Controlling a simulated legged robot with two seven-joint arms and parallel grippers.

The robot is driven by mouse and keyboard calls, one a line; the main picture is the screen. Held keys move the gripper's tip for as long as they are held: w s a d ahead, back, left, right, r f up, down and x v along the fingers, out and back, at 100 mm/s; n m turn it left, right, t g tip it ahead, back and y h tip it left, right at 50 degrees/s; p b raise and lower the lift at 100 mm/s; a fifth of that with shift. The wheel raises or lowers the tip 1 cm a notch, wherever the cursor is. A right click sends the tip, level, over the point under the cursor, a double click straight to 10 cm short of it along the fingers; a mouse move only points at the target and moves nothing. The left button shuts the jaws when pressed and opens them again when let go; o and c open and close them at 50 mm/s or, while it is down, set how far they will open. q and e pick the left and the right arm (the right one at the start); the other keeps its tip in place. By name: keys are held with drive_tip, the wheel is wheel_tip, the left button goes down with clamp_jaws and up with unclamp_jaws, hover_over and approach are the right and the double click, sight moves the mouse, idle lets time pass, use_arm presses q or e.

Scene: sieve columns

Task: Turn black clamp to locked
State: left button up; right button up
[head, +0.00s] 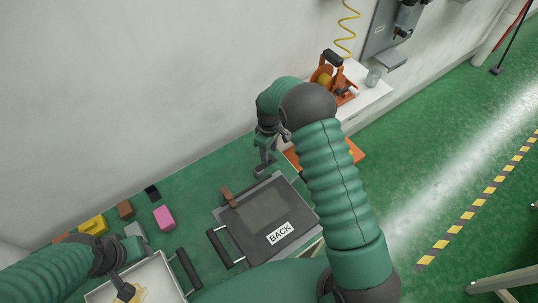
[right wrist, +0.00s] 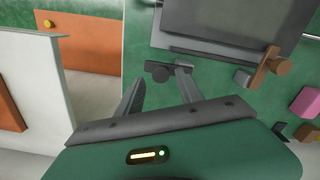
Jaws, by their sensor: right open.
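A grey sieve panel marked BACK (head: 240,222) lies on the green surface in the middle of the head view. A brown clamp (head: 228,196) sits at its upper left edge and also shows in the right wrist view (right wrist: 271,66). A dark knob-like part, seemingly the black clamp (right wrist: 157,71), shows at the panel's edge in the right wrist view. My right gripper (right wrist: 158,84) is open, its fingers apart on either side of that dark part; contact cannot be told. In the head view the right gripper (head: 264,162) is beside the panel's top corner. My left gripper (head: 127,292) is over a white tray; its jaws are unclear.
The white tray (head: 97,296) has dark handles and something yellowish in it. Pink (head: 164,217), yellow (head: 94,225), brown and black blocks lie on the green surface at left. An orange device (head: 335,80) stands on a white ledge behind my right arm.

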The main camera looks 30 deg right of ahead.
sight(270, 156)
drive_tip(key=f, duration=0.3)
drive_tip(key=shift+s+a, duration=0.15)
drive_tip(key=shift+a, duration=0.1)
drive_tip(key=shift+d+f, duration=0.25)
drive_tip(key=shift+d, duration=0.2)
drive_tip(key=c, duration=0.5)
drive_tip(key=shift+a+r, duration=0.1)
drive_tip(key=shift+a, duration=0.1)
clamp_jaws()
drive_tip(key=shift+w+r, duration=0.15)
drive_tip(key=shift+w, duration=0.1)
